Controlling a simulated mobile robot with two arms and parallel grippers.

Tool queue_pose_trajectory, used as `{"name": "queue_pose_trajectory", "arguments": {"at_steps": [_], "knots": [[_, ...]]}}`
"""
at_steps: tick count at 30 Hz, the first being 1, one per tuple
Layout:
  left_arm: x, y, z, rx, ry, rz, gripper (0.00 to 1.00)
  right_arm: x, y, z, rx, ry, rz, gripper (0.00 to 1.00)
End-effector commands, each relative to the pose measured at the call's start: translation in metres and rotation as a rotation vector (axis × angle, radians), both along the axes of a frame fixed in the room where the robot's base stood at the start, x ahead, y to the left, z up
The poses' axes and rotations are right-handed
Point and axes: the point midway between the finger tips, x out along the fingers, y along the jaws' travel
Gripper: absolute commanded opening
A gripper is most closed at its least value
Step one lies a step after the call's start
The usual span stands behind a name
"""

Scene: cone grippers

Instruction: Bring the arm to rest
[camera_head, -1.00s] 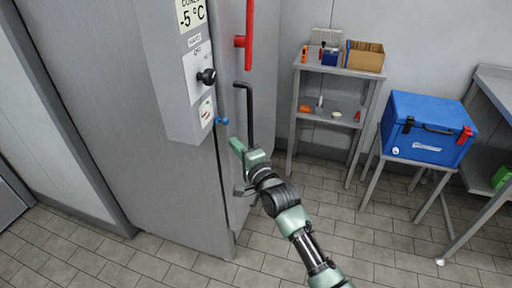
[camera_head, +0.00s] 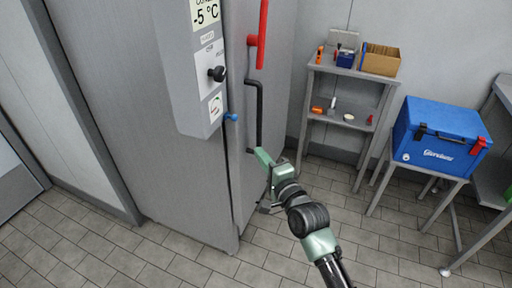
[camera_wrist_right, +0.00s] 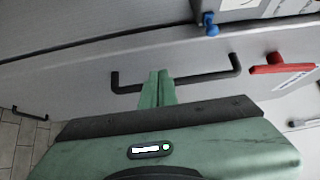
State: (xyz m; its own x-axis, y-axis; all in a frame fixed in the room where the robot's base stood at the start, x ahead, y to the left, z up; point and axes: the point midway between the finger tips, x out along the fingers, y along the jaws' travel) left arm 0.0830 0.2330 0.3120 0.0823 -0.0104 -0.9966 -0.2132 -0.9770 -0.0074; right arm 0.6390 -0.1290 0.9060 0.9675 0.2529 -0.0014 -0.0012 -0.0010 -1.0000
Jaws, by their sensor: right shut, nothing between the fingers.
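My right gripper (camera_head: 262,156) is green and sits in front of the grey cold-room door, near the lower end of the black door handle (camera_head: 259,115). In the right wrist view its two fingers (camera_wrist_right: 157,88) are together with nothing between them. There the black handle (camera_wrist_right: 205,77) runs across behind the fingertips; I cannot tell whether they touch it. My right arm (camera_head: 308,218) reaches in from the bottom right. My left gripper is in neither view.
A red lever (camera_head: 261,40) and a blue knob (camera_head: 231,117) are on the cabinet above the gripper. A metal shelf (camera_head: 352,73) with small items and a blue cool box (camera_head: 440,140) on a stand are to the right. The tiled floor (camera_head: 190,270) is clear.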

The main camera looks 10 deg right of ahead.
Motion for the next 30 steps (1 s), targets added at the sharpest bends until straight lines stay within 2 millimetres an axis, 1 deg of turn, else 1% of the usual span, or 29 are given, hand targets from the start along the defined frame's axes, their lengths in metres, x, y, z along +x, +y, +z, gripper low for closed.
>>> {"name": "queue_pose_trajectory", "arguments": {"at_steps": [1,3,7,10,14,17,19,20,23,24,26,27,29,30], "knots": [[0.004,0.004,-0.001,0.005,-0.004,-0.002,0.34,-0.01,-0.003,-0.002,0.0,0.002,-0.001,0.0],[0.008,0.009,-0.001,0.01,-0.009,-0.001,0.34,-0.022,-0.005,-0.002,0.0,0.003,0.0,0.0],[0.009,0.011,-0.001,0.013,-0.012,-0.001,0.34,-0.038,-0.009,-0.002,-0.003,0.002,-0.002,0.0],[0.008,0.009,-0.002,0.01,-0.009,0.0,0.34,-0.045,-0.01,-0.001,-0.001,0.002,-0.002,0.0],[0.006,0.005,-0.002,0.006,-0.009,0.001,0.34,-0.048,-0.011,-0.001,-0.002,0.001,-0.002,0.0],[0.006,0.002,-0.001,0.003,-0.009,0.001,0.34,-0.047,-0.011,-0.011,-0.022,0.017,-0.003,0.0],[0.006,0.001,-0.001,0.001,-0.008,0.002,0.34,-0.047,-0.012,-0.034,-0.067,0.05,-0.005,0.0],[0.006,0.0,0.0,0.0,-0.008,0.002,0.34,-0.048,-0.012,-0.048,-0.097,0.07,-0.006,0.0],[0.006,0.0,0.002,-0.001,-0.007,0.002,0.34,-0.054,-0.015,-0.111,-0.232,0.157,0.001,0.0],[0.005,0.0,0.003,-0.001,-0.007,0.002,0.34,-0.06,-0.017,-0.141,-0.298,0.198,0.01,0.0],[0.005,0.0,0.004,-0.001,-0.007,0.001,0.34,-0.072,-0.02,-0.186,-0.4,0.261,0.03,0.0],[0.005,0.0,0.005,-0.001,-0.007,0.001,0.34,-0.082,-0.023,-0.215,-0.468,0.3,0.048,0.0],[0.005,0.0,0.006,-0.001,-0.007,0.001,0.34,-0.101,-0.026,-0.258,-0.566,0.361,0.081,0.0],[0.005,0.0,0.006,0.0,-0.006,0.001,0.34,-0.115,-0.029,-0.285,-0.632,0.398,0.108,0.0]]}}
